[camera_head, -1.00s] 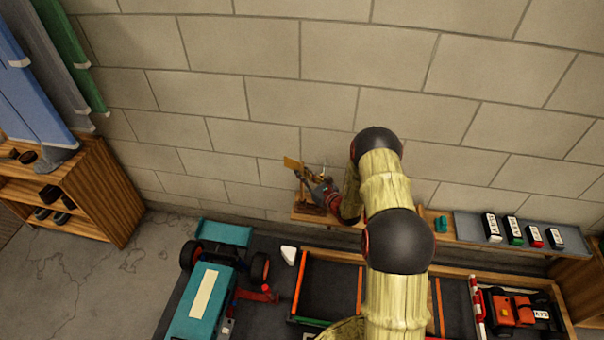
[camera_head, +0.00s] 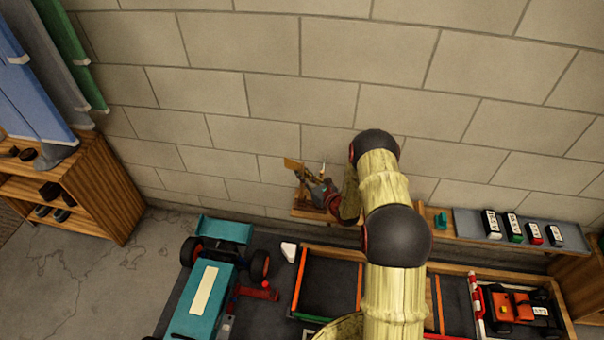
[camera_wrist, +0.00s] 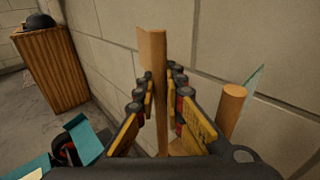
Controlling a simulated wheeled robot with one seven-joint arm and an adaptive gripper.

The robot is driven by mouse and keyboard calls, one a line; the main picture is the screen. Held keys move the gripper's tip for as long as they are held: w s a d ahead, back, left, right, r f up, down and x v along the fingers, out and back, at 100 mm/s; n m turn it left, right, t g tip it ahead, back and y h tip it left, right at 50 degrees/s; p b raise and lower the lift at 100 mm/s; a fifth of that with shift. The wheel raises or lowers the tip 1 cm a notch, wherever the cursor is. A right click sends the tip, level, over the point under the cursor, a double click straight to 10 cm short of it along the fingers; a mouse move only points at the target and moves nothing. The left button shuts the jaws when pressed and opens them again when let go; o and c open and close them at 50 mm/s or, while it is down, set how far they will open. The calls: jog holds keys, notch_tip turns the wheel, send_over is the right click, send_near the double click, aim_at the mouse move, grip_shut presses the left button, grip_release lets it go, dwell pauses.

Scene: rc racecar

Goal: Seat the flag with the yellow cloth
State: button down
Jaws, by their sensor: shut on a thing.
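My gripper (camera_head: 312,186) is shut on the pole of the flag with the yellow cloth (camera_head: 292,163), above a small wooden ledge (camera_head: 302,213) by the wall. In the wrist view the flag (camera_wrist: 152,52) stands roughly upright between the fingers (camera_wrist: 160,105), its tan-yellow cloth at the top left of the pole. The pole's lower end is hard to see there, so I cannot tell whether it is in a hole. A second wooden pole (camera_wrist: 233,98) with a pale, see-through teal cloth (camera_wrist: 254,76) stands to the right, apart from the fingers.
The block wall (camera_head: 230,90) is close behind my gripper. A teal racecar (camera_head: 205,290) stands below left. A grey tray (camera_head: 470,224) with several small numbered blocks lies right of my arm. An orange car (camera_head: 515,307) sits at lower right. A wooden shelf (camera_head: 100,200) stands at left.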

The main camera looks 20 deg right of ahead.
jog(key=shift+f, duration=1.5)
jog(key=c, duration=1.9)
grip_release()
jog(key=shift+o, duration=0.5)
jog(key=v, duration=1.2)
jog(key=shift+a, duration=0.1)
